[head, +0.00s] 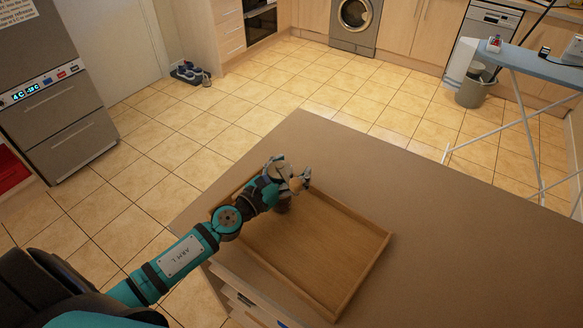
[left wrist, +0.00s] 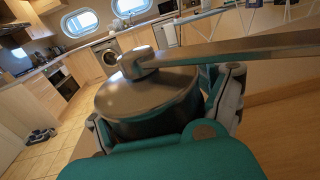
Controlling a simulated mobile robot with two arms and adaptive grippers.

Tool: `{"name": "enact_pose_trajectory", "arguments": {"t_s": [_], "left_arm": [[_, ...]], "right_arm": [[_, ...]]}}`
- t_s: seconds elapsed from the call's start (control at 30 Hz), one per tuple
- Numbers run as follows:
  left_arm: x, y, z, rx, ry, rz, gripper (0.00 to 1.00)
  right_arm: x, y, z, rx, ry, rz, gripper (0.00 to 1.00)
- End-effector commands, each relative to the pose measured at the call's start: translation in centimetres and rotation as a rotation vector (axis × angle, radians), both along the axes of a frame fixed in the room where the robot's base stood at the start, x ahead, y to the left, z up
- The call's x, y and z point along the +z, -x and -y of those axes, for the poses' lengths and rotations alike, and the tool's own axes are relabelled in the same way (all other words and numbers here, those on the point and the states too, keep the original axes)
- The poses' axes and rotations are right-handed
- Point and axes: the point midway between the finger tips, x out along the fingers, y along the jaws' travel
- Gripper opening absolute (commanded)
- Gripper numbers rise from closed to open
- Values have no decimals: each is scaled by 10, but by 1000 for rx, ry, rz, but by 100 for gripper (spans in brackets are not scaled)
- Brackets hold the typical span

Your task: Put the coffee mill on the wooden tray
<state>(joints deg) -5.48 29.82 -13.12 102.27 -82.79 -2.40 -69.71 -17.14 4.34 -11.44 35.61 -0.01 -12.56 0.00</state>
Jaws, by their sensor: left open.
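The coffee mill (head: 283,203) is mostly hidden by my left gripper (head: 290,180) in the head view. In the left wrist view the mill's round dark lid (left wrist: 145,95) and long metal crank (left wrist: 230,48) fill the middle, and the mill looks upright. My left gripper is open, with its fingers on either side of the mill. The mill's base is hidden, so I cannot tell whether it rests fully on the tray floor. My right gripper is not in view.
The tray lies on a brown counter (head: 430,220) with bare surface behind and right of it. Past the counter are tiled floor, an ironing board (head: 540,66), a grey bin (head: 474,88) and shoes (head: 190,73). A fridge (head: 55,90) stands at left.

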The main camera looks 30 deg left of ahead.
Motion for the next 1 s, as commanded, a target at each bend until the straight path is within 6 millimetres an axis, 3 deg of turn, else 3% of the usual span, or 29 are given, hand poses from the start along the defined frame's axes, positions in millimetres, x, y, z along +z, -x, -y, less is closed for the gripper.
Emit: {"name": "enact_pose_trajectory", "arguments": {"t_s": [0.27,0.7,1.0], "left_arm": [[2,3,-1,0,-1,-2,77],[-3,85,-22,-1,-2,-4,77],[2,113,-30,-1,0,0,77]], "right_arm": [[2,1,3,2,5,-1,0],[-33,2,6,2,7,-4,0],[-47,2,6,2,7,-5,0]]}}
